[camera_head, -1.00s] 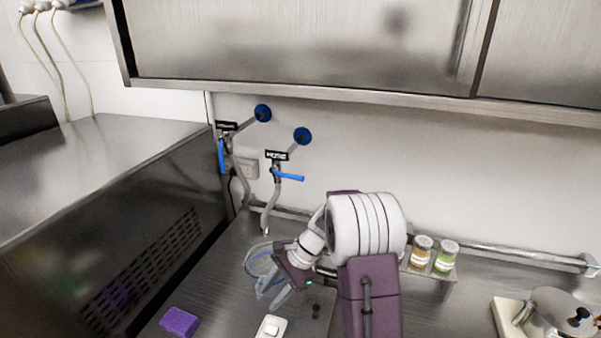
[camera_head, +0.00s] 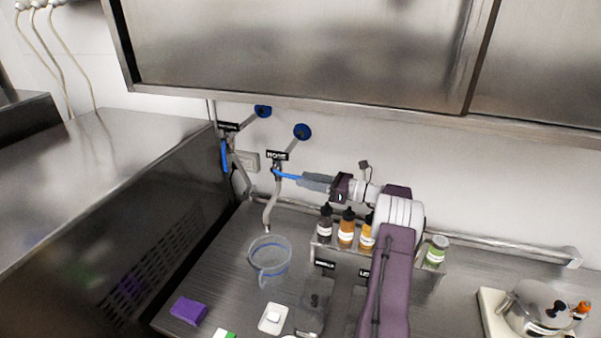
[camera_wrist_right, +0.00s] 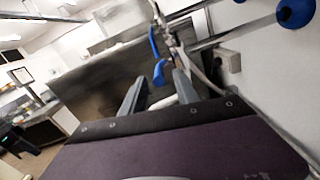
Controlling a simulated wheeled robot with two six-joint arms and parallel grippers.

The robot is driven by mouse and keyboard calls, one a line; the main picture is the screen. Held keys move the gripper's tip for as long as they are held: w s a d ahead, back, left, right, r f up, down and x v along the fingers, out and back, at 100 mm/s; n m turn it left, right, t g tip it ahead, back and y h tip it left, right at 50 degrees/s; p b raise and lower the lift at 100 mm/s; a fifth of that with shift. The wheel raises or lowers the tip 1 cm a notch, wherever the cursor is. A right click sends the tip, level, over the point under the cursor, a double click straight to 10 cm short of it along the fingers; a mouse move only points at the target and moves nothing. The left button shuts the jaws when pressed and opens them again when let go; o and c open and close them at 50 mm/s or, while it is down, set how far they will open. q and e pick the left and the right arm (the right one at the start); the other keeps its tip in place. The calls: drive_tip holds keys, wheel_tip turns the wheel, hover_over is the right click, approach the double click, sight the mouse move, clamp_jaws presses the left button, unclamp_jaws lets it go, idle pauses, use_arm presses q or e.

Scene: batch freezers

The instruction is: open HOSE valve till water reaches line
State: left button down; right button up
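The HOSE valve has a blue lever (camera_head: 287,175) pointing right, below a black HOSE label (camera_head: 276,156). Its grey hose (camera_head: 268,212) hangs down over a clear jug (camera_head: 270,262) with a blue line around it. I cannot make out any water in the jug. My right gripper (camera_head: 304,181) is at the lever's free end. In the right wrist view, its two fingers (camera_wrist_right: 158,90) stand apart, with the blue lever end (camera_wrist_right: 160,73) between their tips; contact is unclear. My left gripper is not in view.
A second valve with a hanging blue lever (camera_head: 224,155) is left of the HOSE valve. Dropper bottles (camera_head: 346,228) stand on a steel rack behind my right arm. A purple sponge (camera_head: 188,310) and a white scale-like object (camera_head: 273,318) lie on the counter. A pot (camera_head: 536,308) is at right.

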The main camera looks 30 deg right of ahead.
drive_tip(key=shift+p+x, duration=0.35)
drive_tip(key=shift+x, duration=1)
drive_tip(key=shift+s, duration=0.1)
clamp_jaws()
drive_tip(key=shift+r, duration=0.1)
